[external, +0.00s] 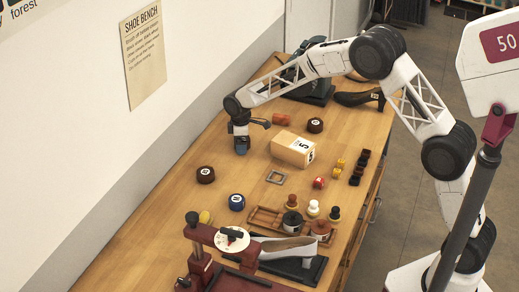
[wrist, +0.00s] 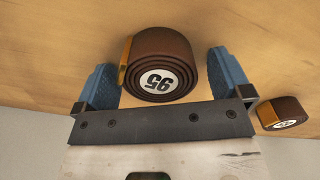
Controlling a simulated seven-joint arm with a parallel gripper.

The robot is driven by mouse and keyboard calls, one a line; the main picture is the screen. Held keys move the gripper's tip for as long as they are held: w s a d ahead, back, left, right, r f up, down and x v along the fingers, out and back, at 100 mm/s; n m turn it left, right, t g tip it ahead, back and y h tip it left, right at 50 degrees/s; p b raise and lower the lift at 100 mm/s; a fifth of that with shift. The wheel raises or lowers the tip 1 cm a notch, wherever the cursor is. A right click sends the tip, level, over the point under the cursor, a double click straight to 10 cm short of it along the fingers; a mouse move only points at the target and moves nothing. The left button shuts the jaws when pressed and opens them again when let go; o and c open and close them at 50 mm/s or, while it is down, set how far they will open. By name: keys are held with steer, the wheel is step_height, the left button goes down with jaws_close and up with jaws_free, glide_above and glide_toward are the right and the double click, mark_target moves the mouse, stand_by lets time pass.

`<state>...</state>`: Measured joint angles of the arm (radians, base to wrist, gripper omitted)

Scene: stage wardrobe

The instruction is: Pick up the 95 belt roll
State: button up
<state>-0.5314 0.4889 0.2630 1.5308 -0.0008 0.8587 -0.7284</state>
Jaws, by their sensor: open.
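The 95 belt roll (wrist: 157,55) is a dark brown coiled strap with a tan end and a white label reading 95, upside down in the wrist view. My gripper (wrist: 163,84) is open, with one blue finger on each side of the roll. Gaps show between the roll and both fingers, so it is not gripped. In the external view my gripper (external: 242,145) points down low over the bench near the wall side. I cannot make out the 95 roll there; the gripper seems to hide it.
Another brown roll (wrist: 283,113) lies just outside the right finger in the wrist view. The wall runs along the left.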

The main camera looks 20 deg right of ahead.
steer(key=shift+c, duration=0.3)
steer(key=c, duration=1)
steer(key=shift+r, duration=0.1)
steer(key=shift+r, duration=4.9)
